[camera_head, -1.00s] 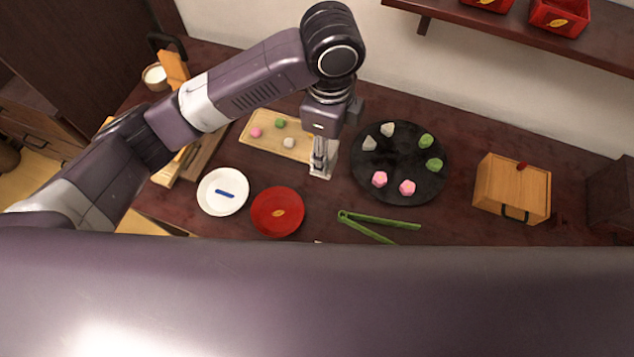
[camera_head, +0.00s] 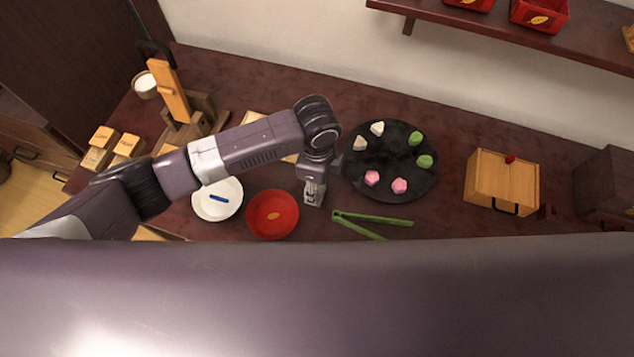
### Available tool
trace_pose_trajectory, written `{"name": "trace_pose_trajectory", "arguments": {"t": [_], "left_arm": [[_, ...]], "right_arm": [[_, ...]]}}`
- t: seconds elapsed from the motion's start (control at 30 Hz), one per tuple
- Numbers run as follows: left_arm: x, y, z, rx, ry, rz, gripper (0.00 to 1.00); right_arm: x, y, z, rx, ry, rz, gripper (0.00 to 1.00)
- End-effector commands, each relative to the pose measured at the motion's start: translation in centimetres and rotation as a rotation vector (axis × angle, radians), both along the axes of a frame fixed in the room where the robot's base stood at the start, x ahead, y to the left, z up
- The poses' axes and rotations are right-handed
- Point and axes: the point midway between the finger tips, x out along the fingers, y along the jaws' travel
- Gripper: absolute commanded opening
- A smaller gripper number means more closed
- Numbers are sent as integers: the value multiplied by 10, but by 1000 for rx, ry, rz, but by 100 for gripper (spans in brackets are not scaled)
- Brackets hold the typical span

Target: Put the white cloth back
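My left gripper (camera_head: 314,196) points down over the table, between the red plate (camera_head: 271,226) and the round black tray (camera_head: 433,187). A small pale patch shows at its fingertips. I cannot tell whether that is the white cloth or part of the gripper, nor whether the fingers are open or shut. No other white cloth can be made out. My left forearm hides part of the table behind it. My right gripper is not in view.
Green tongs (camera_head: 372,220) lie right of the gripper. A white plate (camera_head: 230,190) with a blue piece stands left of the red plate. The black tray holds several coloured pieces. A wooden box (camera_head: 490,184) stands right; a shelf (camera_head: 480,28) hangs above.

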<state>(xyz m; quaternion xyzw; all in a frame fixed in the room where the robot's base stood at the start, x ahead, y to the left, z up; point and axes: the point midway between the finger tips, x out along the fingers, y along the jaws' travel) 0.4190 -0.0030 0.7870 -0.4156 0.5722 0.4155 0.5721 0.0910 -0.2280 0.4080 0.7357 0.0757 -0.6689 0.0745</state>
Motion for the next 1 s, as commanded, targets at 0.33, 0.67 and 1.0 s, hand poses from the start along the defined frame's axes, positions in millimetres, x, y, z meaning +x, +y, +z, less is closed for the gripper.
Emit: {"name": "trace_pose_trajectory", "arguments": {"t": [0.33, 0.67, 1.0], "left_arm": [[0, -1, -3, -1, -1, -1, 43], [0, 0, -2, 0, 0, 0, 57], [1, -1, 31, -4, -5, -2, 57]], "right_arm": [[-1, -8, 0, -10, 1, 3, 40], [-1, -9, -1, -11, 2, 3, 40], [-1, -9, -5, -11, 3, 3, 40]]}}
